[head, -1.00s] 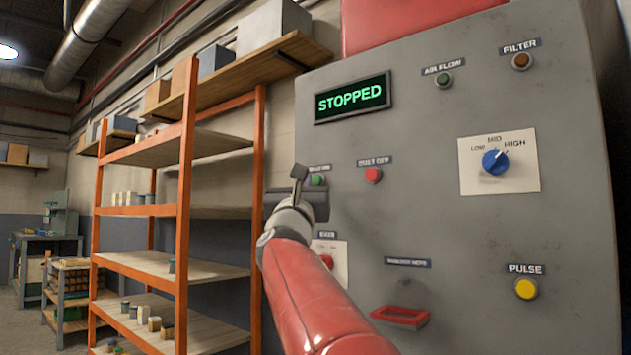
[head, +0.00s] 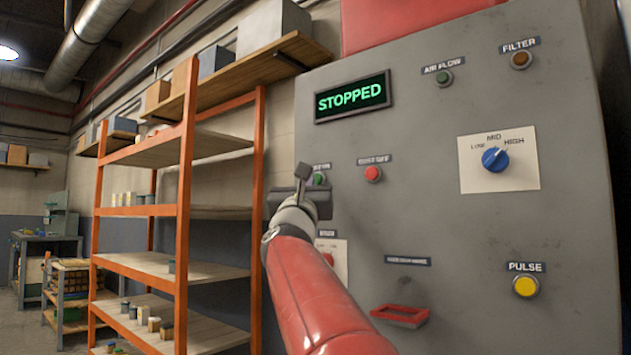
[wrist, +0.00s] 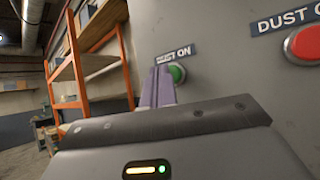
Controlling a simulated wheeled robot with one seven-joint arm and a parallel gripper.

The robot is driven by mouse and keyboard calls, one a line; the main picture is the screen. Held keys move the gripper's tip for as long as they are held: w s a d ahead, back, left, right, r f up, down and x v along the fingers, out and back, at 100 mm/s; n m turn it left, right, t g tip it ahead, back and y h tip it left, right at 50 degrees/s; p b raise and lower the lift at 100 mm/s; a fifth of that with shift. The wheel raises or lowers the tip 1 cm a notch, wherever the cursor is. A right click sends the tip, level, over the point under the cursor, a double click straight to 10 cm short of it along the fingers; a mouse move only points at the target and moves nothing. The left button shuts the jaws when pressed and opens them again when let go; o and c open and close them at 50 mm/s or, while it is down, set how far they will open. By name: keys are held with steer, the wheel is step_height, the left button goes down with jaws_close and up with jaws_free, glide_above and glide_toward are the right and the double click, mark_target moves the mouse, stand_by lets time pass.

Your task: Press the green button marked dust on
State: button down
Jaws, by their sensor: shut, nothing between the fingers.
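The green button (head: 319,178) is on the grey control panel (head: 440,130), under a label that my gripper partly covers. In the wrist view the green button (wrist: 177,73) sits under a label ending in "ST ON", its left part hidden by my fingers. My gripper (head: 302,172) is shut and empty, with its fingertips just left of the button in both views. In the wrist view my gripper (wrist: 162,72) overlaps the button's left edge. I cannot tell whether it touches. The display (head: 350,97) reads "STOPPED".
The red dust off button (head: 373,174) is close to the right. A blue knob (head: 495,160), a yellow pulse button (head: 526,287) and a red handle (head: 400,314) are further along the panel. An orange shelf rack (head: 185,200) stands left of my arm.

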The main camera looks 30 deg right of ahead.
steer(key=shift+w+d, duration=0.15)
steer(key=shift+d, duration=0.2)
stand_by(0.5)
stand_by(0.3)
steer(key=shift+s+a+b, duration=0.3)
steer(key=shift+a+b, duration=0.05)
steer(key=shift+a, duration=0.35)
steer(key=shift+s+a, duration=0.3)
steer(key=shift+a, duration=0.5)
steer(key=shift+s+a, duration=0.25)
steer(key=shift+a, duration=0.5)
steer(key=shift+s+a, duration=0.3)
steer(key=shift+a, duration=0.5)
